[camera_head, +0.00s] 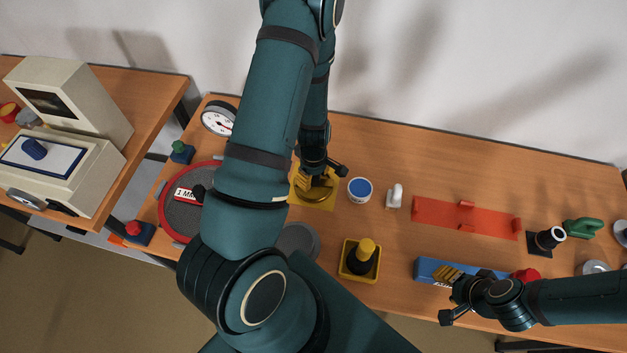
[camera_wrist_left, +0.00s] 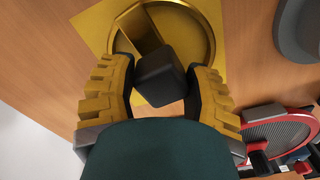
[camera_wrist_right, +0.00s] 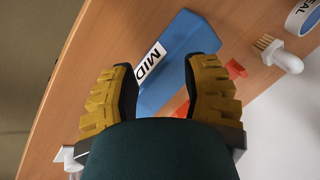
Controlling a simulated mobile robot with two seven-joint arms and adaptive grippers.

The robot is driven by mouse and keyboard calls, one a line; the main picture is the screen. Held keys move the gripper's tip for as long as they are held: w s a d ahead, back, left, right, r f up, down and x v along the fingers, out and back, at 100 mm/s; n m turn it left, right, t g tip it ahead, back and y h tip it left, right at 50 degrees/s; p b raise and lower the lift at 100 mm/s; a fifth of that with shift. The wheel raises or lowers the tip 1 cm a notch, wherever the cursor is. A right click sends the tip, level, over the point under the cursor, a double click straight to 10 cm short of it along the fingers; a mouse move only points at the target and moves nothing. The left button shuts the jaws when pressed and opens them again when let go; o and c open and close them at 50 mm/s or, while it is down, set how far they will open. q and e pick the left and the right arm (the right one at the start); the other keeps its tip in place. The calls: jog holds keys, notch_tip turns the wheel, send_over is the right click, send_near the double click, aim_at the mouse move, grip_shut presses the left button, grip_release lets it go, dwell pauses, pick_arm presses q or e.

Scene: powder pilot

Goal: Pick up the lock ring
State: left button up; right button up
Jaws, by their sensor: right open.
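A gold ring with a bar across it, which seems to be the lock ring (camera_wrist_left: 203,42), lies on a yellow square plate (camera_wrist_left: 92,28) in the left wrist view. A dark grey block (camera_wrist_left: 160,78) rises over its near side. My left gripper (camera_wrist_left: 160,80) has one finger on each side of this block; whether the pads press on it is unclear. In the head view my left gripper (camera_head: 318,172) is over the yellow plate (camera_head: 325,203), hiding part of it. My right gripper (camera_wrist_right: 160,80) is open and empty above a blue block (camera_wrist_right: 178,55) labelled MID.
A red-rimmed sieve (camera_head: 180,222) and a grey disc (camera_head: 299,238) flank my left arm. A blue-topped tub (camera_head: 360,187), white brush (camera_head: 395,196), red tray (camera_head: 440,212) and yellow box (camera_head: 345,268) stand to the right. The bench's back right is clear.

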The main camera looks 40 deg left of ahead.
pick_arm(q)
grip_shut()
jog(key=shift+o, duration=0.9)
grip_release()
grip_shut()
pick_arm(e)
jog(key=shift+r, duration=0.1)
pick_arm(q)
jog(key=shift+r+p, duration=2.85)
jog(key=shift+r, duration=0.65)
pick_arm(e)
jog(key=shift+r, duration=2.7)
